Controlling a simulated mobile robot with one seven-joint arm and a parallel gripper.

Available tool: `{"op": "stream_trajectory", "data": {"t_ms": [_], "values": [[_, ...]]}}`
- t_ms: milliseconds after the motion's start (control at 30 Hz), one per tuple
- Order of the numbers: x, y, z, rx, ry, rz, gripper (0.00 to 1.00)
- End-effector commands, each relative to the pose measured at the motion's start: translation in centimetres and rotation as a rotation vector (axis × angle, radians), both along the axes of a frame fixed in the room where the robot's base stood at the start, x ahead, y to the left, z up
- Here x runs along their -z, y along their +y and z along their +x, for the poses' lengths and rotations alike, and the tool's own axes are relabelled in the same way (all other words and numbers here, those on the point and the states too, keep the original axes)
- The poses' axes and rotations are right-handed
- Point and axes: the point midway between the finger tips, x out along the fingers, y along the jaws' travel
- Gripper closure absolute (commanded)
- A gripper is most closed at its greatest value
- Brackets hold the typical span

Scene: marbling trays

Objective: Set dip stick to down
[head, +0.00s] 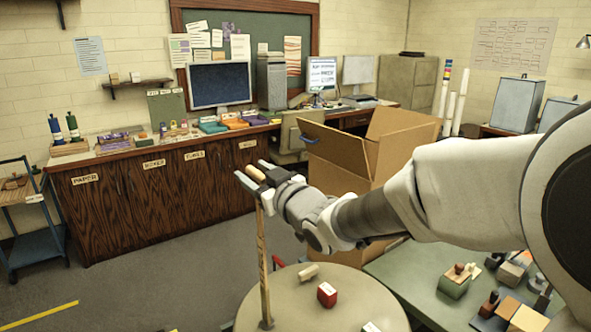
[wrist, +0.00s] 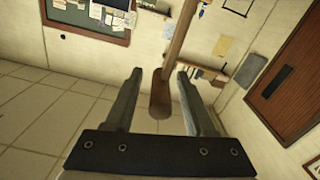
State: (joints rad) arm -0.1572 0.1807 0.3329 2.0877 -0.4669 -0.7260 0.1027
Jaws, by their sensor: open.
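The dip stick (head: 262,255) is a long, thin wooden stick. In the head view it stands nearly upright at the left part of the round table (head: 345,300), with a small foot at its lower end. My gripper (head: 256,174) is at its top end, with a finger on either side. In the wrist view the stick (wrist: 178,45) runs down from the top edge to a wider brown end between the open fingers of my gripper (wrist: 158,80). The fingers look apart from it, with gaps at both sides. Whether either finger touches it is unclear.
A red block (head: 327,294) and a tan block (head: 308,272) sit on the round table. A large open cardboard box (head: 345,160) stands behind my arm. A green table (head: 415,285) with stamps and blocks is at right. Grey floor (head: 170,240) is free at left.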

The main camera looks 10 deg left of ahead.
Motion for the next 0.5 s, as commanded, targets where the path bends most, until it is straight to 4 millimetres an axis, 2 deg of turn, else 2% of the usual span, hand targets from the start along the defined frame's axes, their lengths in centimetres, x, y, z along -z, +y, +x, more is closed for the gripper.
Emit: {"op": "stream_trajectory", "data": {"t_ms": [167,467,500], "values": [[0.03,0.84,0.74,-0.001,0.001,-0.001,0.45],[0.04,0.92,0.88,0.000,0.001,-0.001,0.45],[0.03,0.92,0.88,0.000,0.001,-0.001,0.51]]}}
